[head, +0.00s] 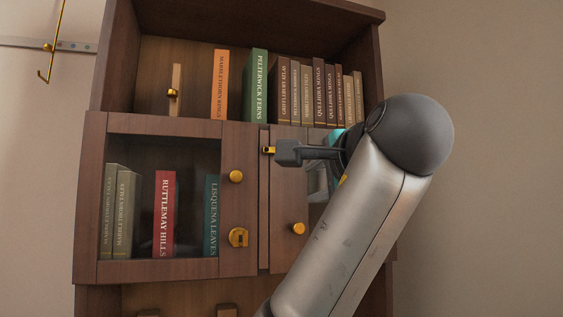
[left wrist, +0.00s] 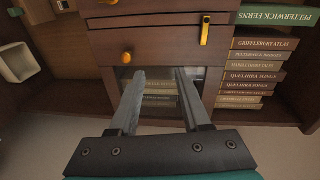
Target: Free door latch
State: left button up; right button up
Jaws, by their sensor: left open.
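A brass latch (head: 268,149) sits at the upper inner edge of the right cabinet door (head: 288,190); it also shows in the left wrist view (left wrist: 205,30). The door has a brass knob (head: 299,228), which also shows in the left wrist view (left wrist: 127,57). The left glass door (head: 160,270) has a knob (head: 236,176) and a brass lock plate (head: 238,237). My left gripper (head: 280,152) reaches in from the right in front of the right door. Its fingers (left wrist: 160,74) are apart and empty, a little short of the latch and offset from it. My right gripper is not in view.
The upper open shelf holds an orange book (head: 220,84), a green book (head: 256,86) and a row of several others (head: 320,95). More books stand behind the left door's glass, including a red one (head: 164,214). A brass hook (head: 48,46) hangs on the wall rail at left.

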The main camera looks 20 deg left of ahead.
pick_arm(q)
jog(key=s+r+y, duration=0.2)
jog(key=s+r, duration=0.2)
jog(key=r, duration=0.3)
jog(key=p+x, duration=0.7)
jog(key=x, duration=0.8)
jog(key=shift+w+d+t, duration=0.2)
jog(key=shift+d+t, duration=0.05)
jog(key=shift+t, duration=0.05)
jog(key=shift+r, duration=0.15)
jog(key=shift+c, duration=0.2)
grip_shut()
